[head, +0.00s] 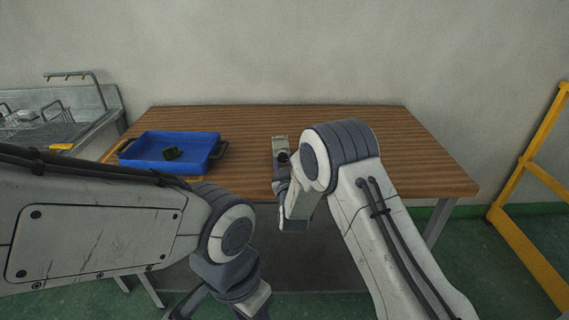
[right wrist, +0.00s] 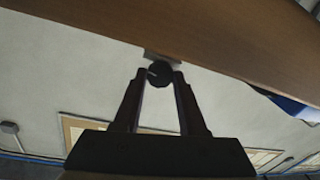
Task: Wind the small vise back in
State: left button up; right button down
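The small vise (head: 279,143) is a grey metal block on the wooden table near its front edge. My right forearm and gripper hide part of it in the head view. In the right wrist view its dark round knob (right wrist: 159,73) sits between the fingertips of my right gripper (right wrist: 160,76), with a grey piece of the vise (right wrist: 161,58) behind it. The fingers appear closed on the knob from both sides. My left gripper (head: 222,304) hangs low in front of the table, away from the vise, and is cut by the picture's lower edge; its fingers are unclear.
A blue tray (head: 150,164) holding a small dark object (head: 173,153) stands on the left of the table (head: 410,160). The table's right side is clear. A sink (head: 85,120) is at the far left, a yellow rail (head: 525,228) at the right.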

jog(key=shift+f+m+b, duration=0.15)
jog(key=shift+m+b, duration=1.05)
jog(key=shift+b, duration=0.2)
jog(key=m+b, duration=1.2)
jog(key=b, duration=0.2)
jog(key=shift+f+m, duration=0.15)
jog(key=shift+m, duration=0.15)
jog(key=m+b, duration=1.3)
jog(key=b, duration=0.4)
jog(key=shift+m, duration=0.3)
jog(key=shift+r+m+b, duration=0.15)
jog(key=shift+m+b, duration=0.75)
jog(key=shift+m, duration=0.05)
jog(key=shift+r+m+b, duration=0.15)
jog(key=shift+m+b, duration=0.75)
jog(key=shift+m, duration=0.05)
jog(key=shift+c, duration=2.2)
grip_release()
jog(key=shift+s, duration=0.15)
